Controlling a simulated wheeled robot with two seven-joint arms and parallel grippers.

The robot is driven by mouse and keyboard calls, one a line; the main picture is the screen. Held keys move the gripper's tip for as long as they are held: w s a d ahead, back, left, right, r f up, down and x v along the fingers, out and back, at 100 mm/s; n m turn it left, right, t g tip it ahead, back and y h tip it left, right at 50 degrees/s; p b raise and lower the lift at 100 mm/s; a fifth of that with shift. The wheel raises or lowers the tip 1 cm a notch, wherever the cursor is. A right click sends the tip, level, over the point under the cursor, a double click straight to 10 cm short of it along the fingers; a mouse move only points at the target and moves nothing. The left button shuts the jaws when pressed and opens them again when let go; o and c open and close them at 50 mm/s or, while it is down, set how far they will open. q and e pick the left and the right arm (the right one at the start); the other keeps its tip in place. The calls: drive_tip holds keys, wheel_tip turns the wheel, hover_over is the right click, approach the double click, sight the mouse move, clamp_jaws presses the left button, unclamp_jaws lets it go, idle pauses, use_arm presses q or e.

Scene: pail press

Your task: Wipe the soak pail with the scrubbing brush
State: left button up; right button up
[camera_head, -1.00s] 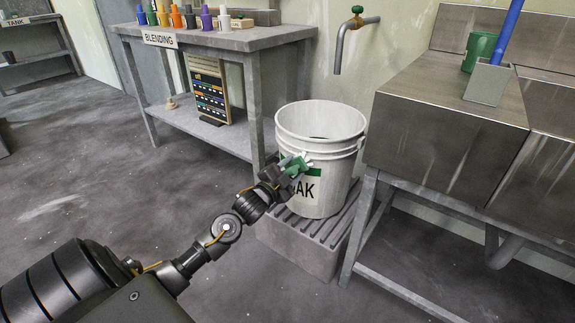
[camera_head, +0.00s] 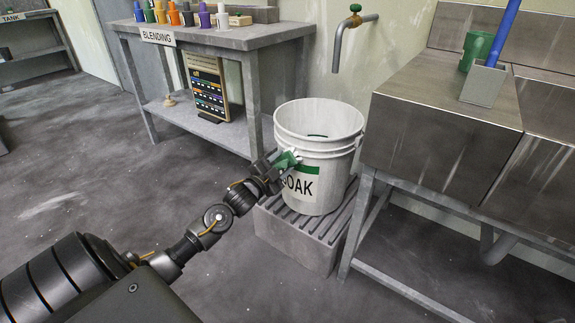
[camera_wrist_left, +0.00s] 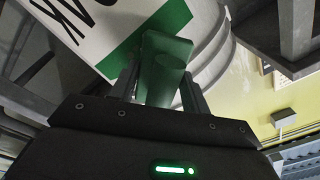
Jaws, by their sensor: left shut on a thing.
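The soak pail (camera_head: 322,143) is a white bucket with a green band and black lettering. It stands upright on a grey slatted block, and its wall also shows in the left wrist view (camera_wrist_left: 210,50). My left gripper (camera_head: 280,163) is at the pail's front left side, over the left end of the label. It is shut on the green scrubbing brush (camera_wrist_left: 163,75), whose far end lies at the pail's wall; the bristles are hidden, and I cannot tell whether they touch. The brush shows as a small green piece in the head view (camera_head: 287,159). My right gripper is not in view.
The grey slatted block (camera_head: 295,240) bears the pail. A blending bench (camera_head: 225,40) with several coloured bottles stands behind left. A steel sink unit (camera_head: 440,130) is at the right, with a grey holder (camera_head: 483,85) on top. A tap (camera_head: 345,38) is on the wall behind.

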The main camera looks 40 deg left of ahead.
use_arm(q)
drive_tip(key=s+p, duration=0.3)
drive_tip(key=s, duration=0.3)
drive_tip(key=shift+f, duration=0.2)
drive_tip(key=shift+d, duration=0.1)
drive_tip(key=shift+s, duration=0.15)
drive_tip(key=s+p, duration=0.1)
drive_tip(key=s, duration=0.1)
drive_tip(key=shift+s+f+p, duration=0.1)
drive_tip(key=shift+s+p, duration=0.25)
idle(0.3)
idle(0.3)
